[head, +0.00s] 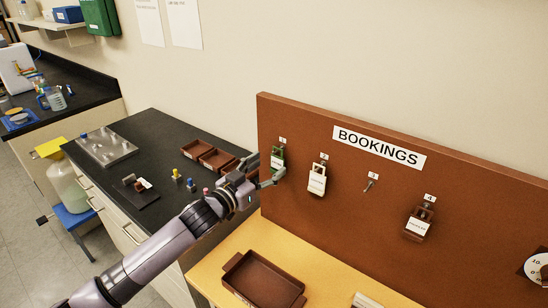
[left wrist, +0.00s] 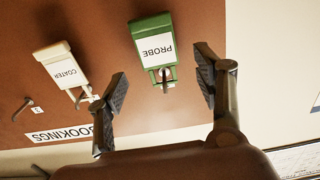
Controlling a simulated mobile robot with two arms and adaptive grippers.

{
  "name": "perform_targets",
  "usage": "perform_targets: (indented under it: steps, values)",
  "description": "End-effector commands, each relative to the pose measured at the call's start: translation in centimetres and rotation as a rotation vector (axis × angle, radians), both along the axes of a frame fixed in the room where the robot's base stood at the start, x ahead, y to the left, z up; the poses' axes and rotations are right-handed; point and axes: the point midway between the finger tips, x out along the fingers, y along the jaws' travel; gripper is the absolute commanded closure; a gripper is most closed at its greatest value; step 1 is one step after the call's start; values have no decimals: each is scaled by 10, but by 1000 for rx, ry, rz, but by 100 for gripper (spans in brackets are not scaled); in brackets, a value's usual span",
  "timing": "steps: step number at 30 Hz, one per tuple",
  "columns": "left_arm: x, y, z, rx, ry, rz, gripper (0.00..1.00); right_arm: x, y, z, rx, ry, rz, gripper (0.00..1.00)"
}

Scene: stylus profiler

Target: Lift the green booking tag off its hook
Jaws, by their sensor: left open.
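The green booking tag (head: 280,151) hangs on hook 1 at the left end of the brown bookings board (head: 380,205). The open fingers of my left gripper (left wrist: 161,80) stand on either side of the tag, with visible gaps. My right gripper is not in view.
A cream tag (head: 317,181) labelled "COATER" in the left wrist view hangs beside the green one. Hook 3 (head: 368,185) is bare, and a brown tag (head: 420,222) hangs on hook 4. A brown tray (head: 262,282) sits on the wooden surface below.

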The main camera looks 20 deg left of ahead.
Motion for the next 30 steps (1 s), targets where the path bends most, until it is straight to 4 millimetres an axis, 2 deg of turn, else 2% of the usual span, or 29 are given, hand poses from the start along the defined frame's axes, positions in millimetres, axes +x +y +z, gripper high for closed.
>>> perform_targets:
  steps: [3, 7, 19, 30]
  values:
    - [17, -6, 3, -1, -2, 0, 38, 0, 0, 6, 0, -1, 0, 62]
    - [29, -10, 1, 0, -1, 0, 38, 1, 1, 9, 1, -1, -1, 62]
    - [34, -13, 0, 1, -1, -1, 38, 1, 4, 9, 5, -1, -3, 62]
    - [34, -13, 0, 1, 0, -1, 62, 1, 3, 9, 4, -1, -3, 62]
